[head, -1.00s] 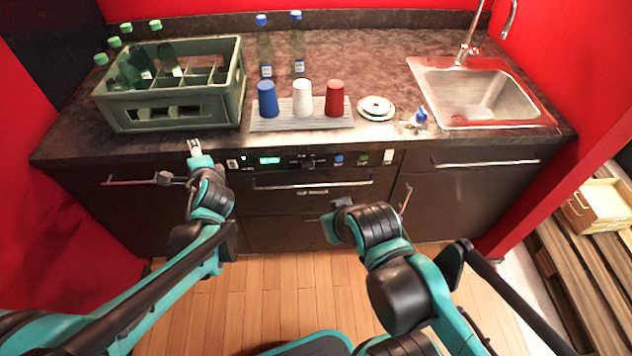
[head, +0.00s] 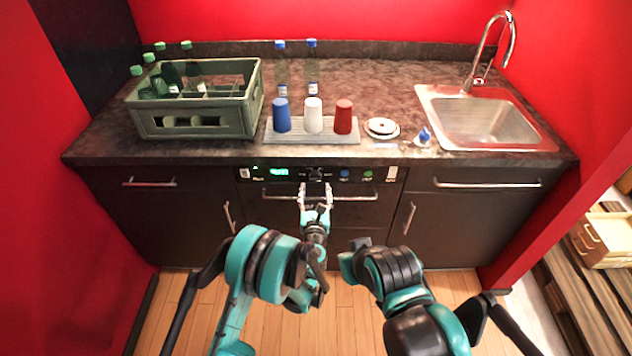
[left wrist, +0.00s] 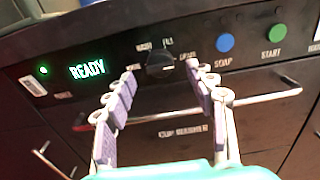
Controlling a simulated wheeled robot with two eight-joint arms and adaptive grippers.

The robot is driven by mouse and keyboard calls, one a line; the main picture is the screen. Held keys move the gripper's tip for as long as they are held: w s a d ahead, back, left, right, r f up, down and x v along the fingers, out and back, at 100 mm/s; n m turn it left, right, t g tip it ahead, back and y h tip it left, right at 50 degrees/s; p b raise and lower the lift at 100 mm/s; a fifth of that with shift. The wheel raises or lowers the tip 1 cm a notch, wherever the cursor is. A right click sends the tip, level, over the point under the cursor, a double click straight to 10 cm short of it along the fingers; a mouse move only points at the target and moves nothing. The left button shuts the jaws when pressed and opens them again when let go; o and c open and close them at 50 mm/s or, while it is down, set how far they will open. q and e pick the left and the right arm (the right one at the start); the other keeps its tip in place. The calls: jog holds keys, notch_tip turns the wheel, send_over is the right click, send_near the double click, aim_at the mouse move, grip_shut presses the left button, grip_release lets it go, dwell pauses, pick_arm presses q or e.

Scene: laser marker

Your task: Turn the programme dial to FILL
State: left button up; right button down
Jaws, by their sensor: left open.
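The black programme dial (left wrist: 160,66) sits on the dark control panel, with printed labels around it. FILL stands just above it, a little to the right; a label that looks like DRAIN is at its right. I cannot tell clearly which label its pointer faces. In the head view the dial (head: 316,174) is small, just beyond my left gripper (head: 315,192). In the left wrist view my left gripper (left wrist: 161,78) is open, with one finger on each side of the dial. Whether the fingers touch it is unclear.
A green READY display (left wrist: 87,69) is left of the dial; a blue SOAP button (left wrist: 225,42) and a green START button (left wrist: 276,33) are right. A bar handle (head: 320,197) runs below the panel. Cups on a tray (head: 350,139) and a bottle crate (head: 195,126) stand above on the counter.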

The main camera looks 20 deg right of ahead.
aim_at(314, 180)
pick_arm(q)
jog(key=shift+b+x, duration=0.55)
jog(key=shift+x, duration=1.75)
jog(key=c, duration=1.2)
jog(key=shift+o, duration=0.2)
jog(key=shift+n, duration=0.4)
jog(key=n, duration=0.5)
jog(key=shift+a, duration=0.15)
jog(key=n, duration=0.5)
jog(key=shift+f+n, duration=0.1)
jog(key=shift+n, duration=0.3)
jog(key=shift+a, duration=0.1)
